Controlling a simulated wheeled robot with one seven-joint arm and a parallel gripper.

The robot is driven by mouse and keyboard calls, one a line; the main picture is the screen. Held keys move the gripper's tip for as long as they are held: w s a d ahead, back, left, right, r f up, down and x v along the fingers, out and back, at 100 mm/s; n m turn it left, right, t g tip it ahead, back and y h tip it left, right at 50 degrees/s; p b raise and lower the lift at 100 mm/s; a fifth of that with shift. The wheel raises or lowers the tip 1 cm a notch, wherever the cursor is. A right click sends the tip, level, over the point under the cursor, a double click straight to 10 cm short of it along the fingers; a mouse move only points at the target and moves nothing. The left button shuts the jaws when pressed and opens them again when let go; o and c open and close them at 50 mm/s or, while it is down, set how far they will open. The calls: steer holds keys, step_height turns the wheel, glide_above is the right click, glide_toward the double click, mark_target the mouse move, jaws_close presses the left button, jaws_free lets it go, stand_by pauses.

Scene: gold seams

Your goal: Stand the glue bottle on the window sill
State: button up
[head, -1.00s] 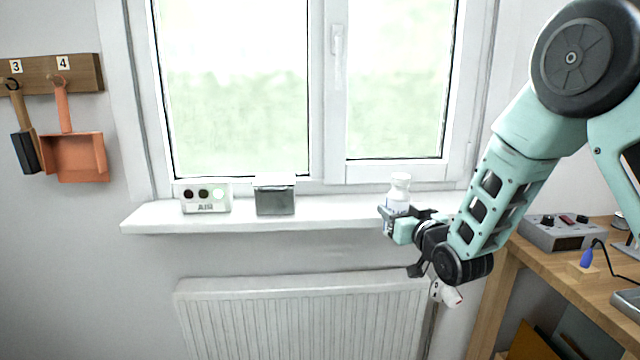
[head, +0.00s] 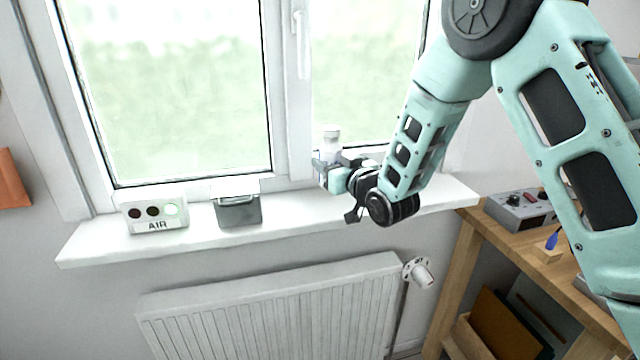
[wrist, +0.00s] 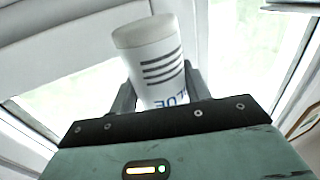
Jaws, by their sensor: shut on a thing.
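The glue bottle (head: 331,138) is white with a white cap. In the head view it is upright at the right half of the window sill (head: 290,213), in my gripper (head: 328,172). The wrist view shows the bottle (wrist: 155,62) with dark stripes and blue lettering between my two dark fingers (wrist: 160,95). My gripper is shut on it. The bottle's base is hidden by the gripper, so I cannot tell whether it touches the sill.
The sill between the grey box and my gripper is clear. A radiator (head: 270,310) is below, and a wooden bench (head: 500,236) stands right.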

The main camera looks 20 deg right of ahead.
steer(key=shift+f+p, duration=0.3)
steer(key=shift+f, duration=2.25)
steer(key=shift+f, duration=0.2)
steer(key=o, duration=1.1)
steer(key=shift+o, duration=0.2)
